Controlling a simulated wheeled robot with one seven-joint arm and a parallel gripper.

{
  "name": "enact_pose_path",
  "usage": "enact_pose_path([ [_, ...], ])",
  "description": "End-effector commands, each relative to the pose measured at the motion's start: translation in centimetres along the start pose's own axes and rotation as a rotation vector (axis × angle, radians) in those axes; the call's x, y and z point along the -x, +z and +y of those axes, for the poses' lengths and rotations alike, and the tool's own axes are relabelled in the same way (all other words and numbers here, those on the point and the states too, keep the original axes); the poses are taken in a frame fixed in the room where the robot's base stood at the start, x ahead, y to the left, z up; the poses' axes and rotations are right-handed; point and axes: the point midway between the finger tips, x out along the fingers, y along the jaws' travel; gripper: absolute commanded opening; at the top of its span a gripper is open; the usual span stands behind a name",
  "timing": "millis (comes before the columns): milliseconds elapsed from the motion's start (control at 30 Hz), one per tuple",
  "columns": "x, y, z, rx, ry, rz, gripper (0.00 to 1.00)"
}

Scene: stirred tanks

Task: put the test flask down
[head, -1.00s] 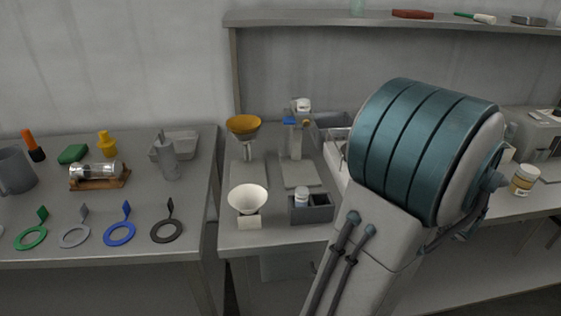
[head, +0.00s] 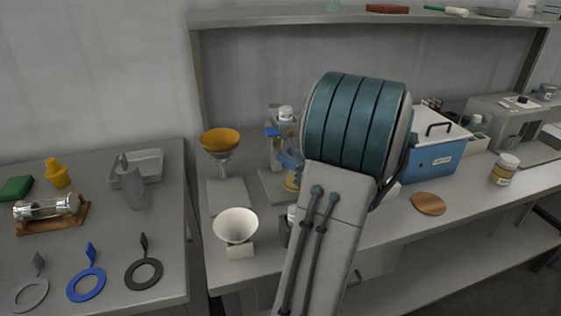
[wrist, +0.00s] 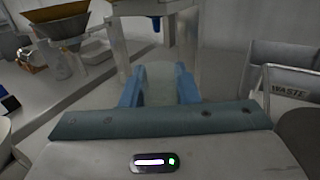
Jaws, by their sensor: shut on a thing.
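In the wrist view, the two blue fingers of my gripper (wrist: 159,72) are closed on a pale, see-through vessel, the test flask (wrist: 160,84). Its lower part and what lies under it are hard to make out. In the head view, my arm covers most of the gripper; a blue finger (head: 290,161) shows left of my wrist, in front of the stand (head: 275,152) with a blue clamp. A small amber patch shows just below the finger; I cannot tell whether it belongs to the flask. A brown round mat (head: 428,204) lies bare on the bench to the right.
A blue box (head: 436,158) and a lidded jar (head: 505,169) stand at right. A grey box marked WASTE (wrist: 288,92) is at right in the wrist view. A shelf (head: 300,17) runs above.

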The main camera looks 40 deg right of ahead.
Motion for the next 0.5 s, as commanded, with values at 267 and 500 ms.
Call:
enact_pose_path([
  [267, -2.3, -1.3, -0.1, 0.0, 0.0, 0.0, 0.03],
  [500, -4.2, -3.0, -0.2, 0.001, -0.005, -0.001, 0.03],
])
